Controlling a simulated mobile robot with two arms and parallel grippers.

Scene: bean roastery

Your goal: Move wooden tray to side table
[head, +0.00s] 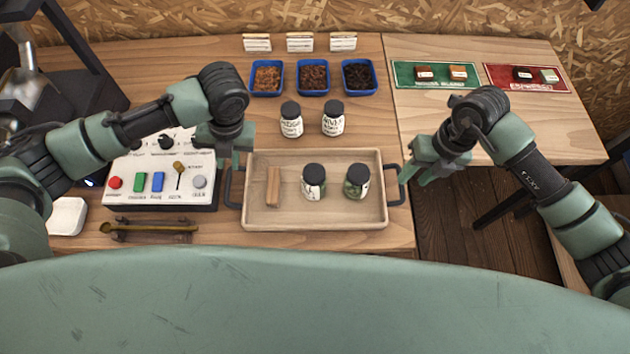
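The wooden tray (262,216) lies flat at the front of the main table, with a dark handle at each short end. In it are a wooden block (273,187) and two dark-lidded jars, one (314,182) in the middle and one with green contents (356,182) to its right. My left gripper (234,163) hangs just above the left handle (229,188), fingers apart and empty. My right gripper (412,180) is beside the right handle (395,187), fingers apart and apparently empty. A wooden tabletop (545,115) on the right may be the side table.
A control box (160,185) and a brass scoop (150,230) lie left of the tray. Two labelled jars (291,120) (333,118) and blue bins (313,78) stand behind it. Green (405,75) and red (500,72) mats hold small blocks. Another wooden surface (565,250) shows at lower right.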

